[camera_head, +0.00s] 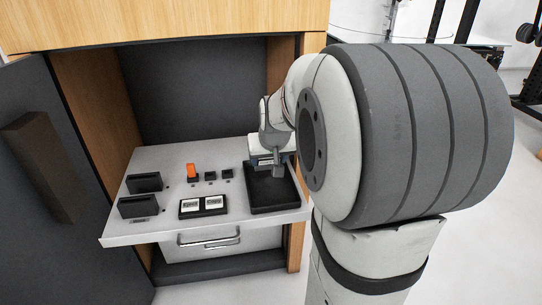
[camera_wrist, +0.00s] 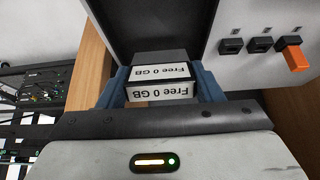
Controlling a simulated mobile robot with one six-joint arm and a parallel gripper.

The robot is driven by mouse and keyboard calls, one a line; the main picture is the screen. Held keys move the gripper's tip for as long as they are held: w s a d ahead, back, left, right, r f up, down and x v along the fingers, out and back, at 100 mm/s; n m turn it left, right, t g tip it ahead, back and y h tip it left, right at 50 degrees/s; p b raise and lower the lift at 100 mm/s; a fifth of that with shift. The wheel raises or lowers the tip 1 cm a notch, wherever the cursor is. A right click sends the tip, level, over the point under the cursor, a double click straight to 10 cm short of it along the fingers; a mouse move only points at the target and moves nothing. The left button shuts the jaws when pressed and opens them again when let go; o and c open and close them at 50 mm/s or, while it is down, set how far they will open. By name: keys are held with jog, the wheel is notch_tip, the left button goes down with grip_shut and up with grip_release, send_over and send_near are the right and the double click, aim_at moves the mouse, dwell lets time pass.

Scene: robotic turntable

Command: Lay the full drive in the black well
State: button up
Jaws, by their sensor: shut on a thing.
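The full drive (camera_wrist: 158,92) is a dark block with white labels reading "Free 0 GB". It sits between the blue fingers of my gripper (camera_wrist: 160,80), which is shut on it. The black well (camera_head: 274,199) is a shallow, dark, rimmed tray at the right of the grey worktop. In the head view my gripper (camera_head: 278,166) is over the back part of the well, pointing down. The well also shows beyond the drive in the wrist view (camera_wrist: 155,22). I cannot tell whether the drive touches its floor.
Two black slotted docks (camera_head: 145,182) stand at the worktop's left. A black panel with two white displays (camera_head: 203,206) lies left of the well. An orange switch (camera_head: 192,171) and two small black ones (camera_head: 228,173) are behind it. Wooden cabinet walls (camera_head: 99,112) flank the recess.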

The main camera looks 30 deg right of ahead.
jog(key=shift+f, duration=0.4)
jog(key=o, duration=1.1)
jog(key=shift+p+v, duration=1.45)
jog(key=shift+v, duration=2.45)
jog(key=s+a+r+n+g+p, duration=0.1)
jog(key=s+a+r+p, duration=0.3)
jog(key=r+p, duration=0.4)
jog(key=s+a+r+n+g+y+p, duration=0.1)
jog(key=s+a+r+p, duration=0.3)
jog(key=s+r+p, duration=0.3)
jog(key=s+a+r+n+g+p, duration=0.1)
jog(key=s+a+r+p, duration=0.4)
jog(key=r+p, duration=0.5)
jog(key=shift+s+y+p, duration=0.25)
jog(key=shift+y+p, duration=0.05)
jog(key=shift+p, duration=2.5)
